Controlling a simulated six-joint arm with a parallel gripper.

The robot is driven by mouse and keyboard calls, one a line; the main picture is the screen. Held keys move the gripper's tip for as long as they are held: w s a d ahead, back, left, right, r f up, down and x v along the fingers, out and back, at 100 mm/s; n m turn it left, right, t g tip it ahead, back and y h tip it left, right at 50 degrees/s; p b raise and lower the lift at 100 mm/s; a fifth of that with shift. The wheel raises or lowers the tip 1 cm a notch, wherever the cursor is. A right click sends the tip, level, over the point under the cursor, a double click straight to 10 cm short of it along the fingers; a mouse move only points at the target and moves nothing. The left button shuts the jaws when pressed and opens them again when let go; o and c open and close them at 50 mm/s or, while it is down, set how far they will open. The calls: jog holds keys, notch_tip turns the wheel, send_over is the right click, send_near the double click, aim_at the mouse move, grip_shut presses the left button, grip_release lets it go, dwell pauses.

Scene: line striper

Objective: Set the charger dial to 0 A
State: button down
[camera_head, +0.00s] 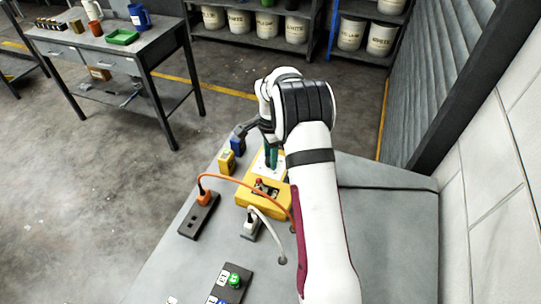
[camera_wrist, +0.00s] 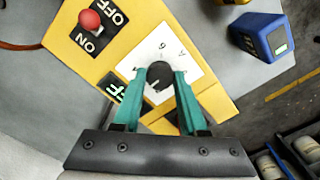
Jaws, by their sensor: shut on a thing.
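The charger is a yellow box (camera_head: 247,197) on the grey bench; it fills the middle of the wrist view (camera_wrist: 63,47). Its white dial face (camera_wrist: 178,46) carries printed figures, partly hidden by my fingers. The black round dial knob (camera_wrist: 160,73) sits at the middle of that face. My gripper (camera_wrist: 159,77) has its two teal fingers on either side of the knob and is shut on it. In the head view my gripper (camera_head: 271,157) reaches down onto the dial end of the charger. I cannot tell which figure the knob points to.
A red-topped ON/OFF switch (camera_wrist: 90,20) and a dark panel with green digits (camera_wrist: 113,88) are on the charger. A blue device (camera_wrist: 258,32) lies beside it. An orange cable (camera_head: 245,181) and a black power strip (camera_head: 199,216) lie nearby. The bench's right side is clear.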

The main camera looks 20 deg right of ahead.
jog(key=n, duration=1.3)
jog(key=shift+n, duration=0.4)
jog(key=n, duration=1.3)
jog(key=shift+n, duration=0.3)
jog(key=shift+c, duration=2.2)
grip_release()
notch_tip(320, 180, up, 16)
